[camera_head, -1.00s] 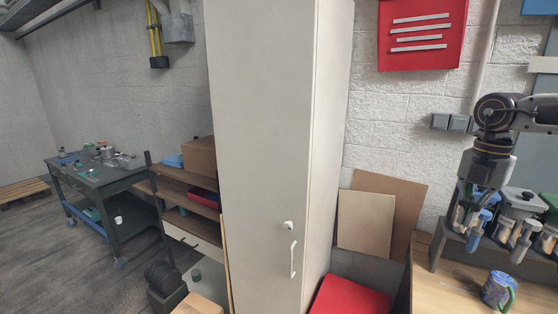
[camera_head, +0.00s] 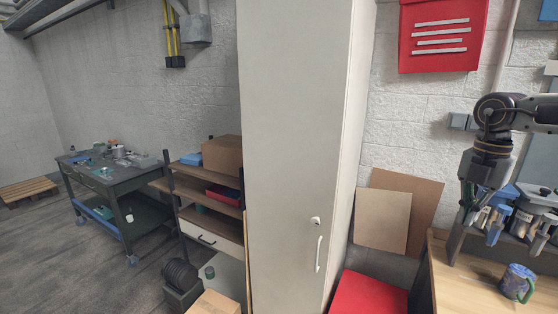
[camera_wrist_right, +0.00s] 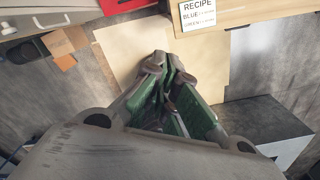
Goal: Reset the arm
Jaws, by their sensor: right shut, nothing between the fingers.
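My right arm comes in from the right edge of the head view, with its gripper (camera_head: 477,207) pointing down in front of the workbench. In the right wrist view the green-padded fingers of the right gripper (camera_wrist_right: 170,92) are closed together with nothing between them. My left gripper is in neither view.
A wooden workbench (camera_head: 470,290) at the lower right carries a patterned mug (camera_head: 517,283) and a rack with bottles behind the gripper. A tall pale cabinet (camera_head: 290,150) stands in the middle. A red seat (camera_head: 368,294) is beside it. A dark work table (camera_head: 110,178) stands at left.

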